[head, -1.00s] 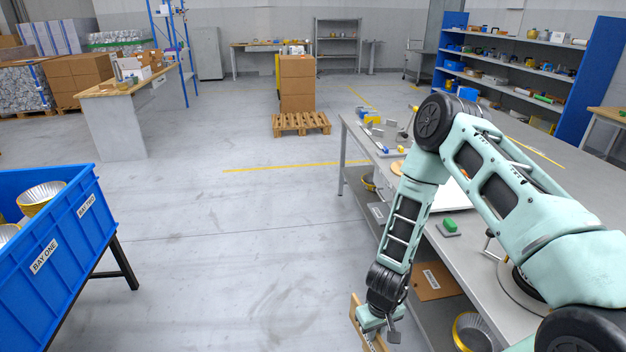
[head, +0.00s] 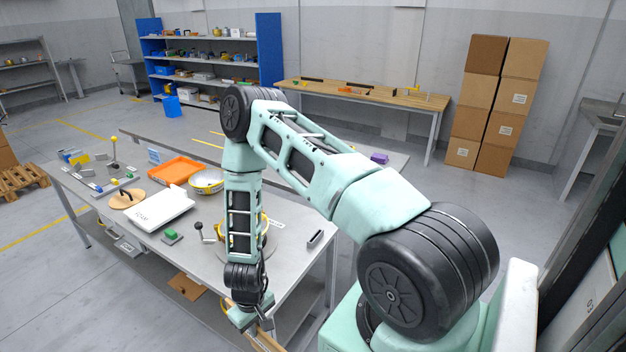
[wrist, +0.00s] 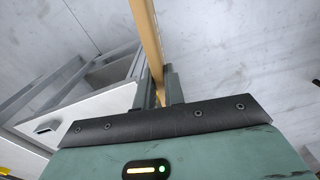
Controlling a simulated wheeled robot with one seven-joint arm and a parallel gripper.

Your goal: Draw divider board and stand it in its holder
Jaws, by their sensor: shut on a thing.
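My gripper (head: 250,318) hangs low in front of the table's near edge, its jaws shut on a thin, tan wooden board. In the head view the board (head: 268,342) runs down out of the bottom of the picture. In the wrist view the board (wrist: 147,40) stands edge-on between the two fingers (wrist: 156,90) and extends away past the top edge. A small grey block with a dark slot (head: 315,239) sits near the table's right end; I cannot tell whether it is the board's holder.
The grey table (head: 290,215) carries a white foam slab (head: 160,208), an orange tray (head: 175,170), a metal bowl (head: 206,181) and a lever press partly behind my arm. In the wrist view a pale drawer unit (wrist: 75,110) is at left; bare floor shows at right.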

